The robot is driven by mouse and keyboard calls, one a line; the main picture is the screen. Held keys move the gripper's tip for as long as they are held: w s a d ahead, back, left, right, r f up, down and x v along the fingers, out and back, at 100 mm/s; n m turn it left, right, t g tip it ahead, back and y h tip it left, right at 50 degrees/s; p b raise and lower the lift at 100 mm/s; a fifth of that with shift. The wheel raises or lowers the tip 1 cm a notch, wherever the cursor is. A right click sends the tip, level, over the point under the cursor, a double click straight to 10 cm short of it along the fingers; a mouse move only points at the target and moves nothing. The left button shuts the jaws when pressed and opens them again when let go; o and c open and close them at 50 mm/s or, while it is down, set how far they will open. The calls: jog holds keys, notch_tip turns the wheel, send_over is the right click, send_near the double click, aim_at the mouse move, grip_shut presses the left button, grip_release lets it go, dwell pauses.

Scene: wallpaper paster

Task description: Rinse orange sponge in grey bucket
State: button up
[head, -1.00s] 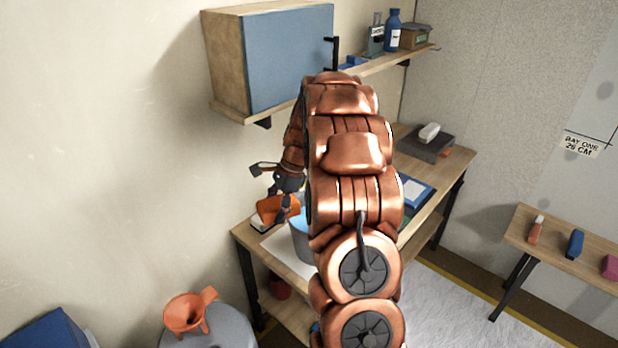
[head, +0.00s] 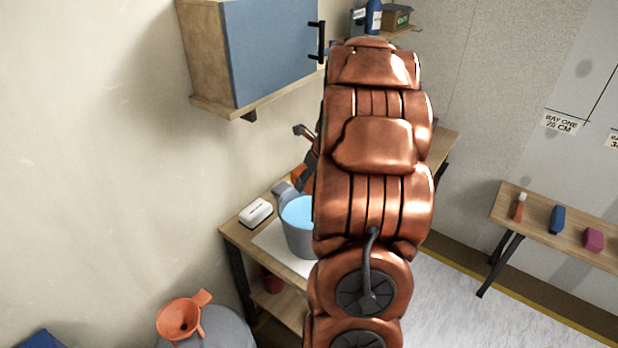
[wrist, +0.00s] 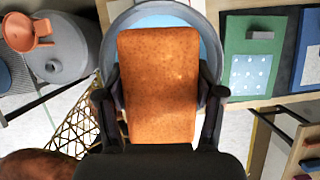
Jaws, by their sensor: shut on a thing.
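The orange sponge (wrist: 158,85) is between the two fingers of my gripper (wrist: 160,98), pressed from both sides, in the wrist view. Behind it in that view is the grey bucket (head: 299,243) with light blue water (head: 298,211). The sponge covers much of the bucket's opening in the wrist view. In the head view, a sliver of the sponge (head: 301,177) shows above and behind the bucket rim, and my arm hides most of it and part of the bucket. The sponge appears above the water; contact cannot be seen.
The bucket stands on a white sheet on the wooden bench (head: 236,234). A white block (head: 256,212) lies left of it. A blue wall cabinet (head: 270,50) hangs above. An orange funnel (head: 182,318) sits on a grey container at the lower left.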

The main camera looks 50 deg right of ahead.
notch_tip(320, 180, down, 10)
jog(key=b, duration=0.4)
jog(key=shift+f, duration=0.15)
dwell(0.3)
jog(key=shift+f, duration=1.5)
dwell(0.9)
jog(key=shift+d+r, duration=0.1)
jog(key=shift+d, duration=1.25)
dwell(1.6)
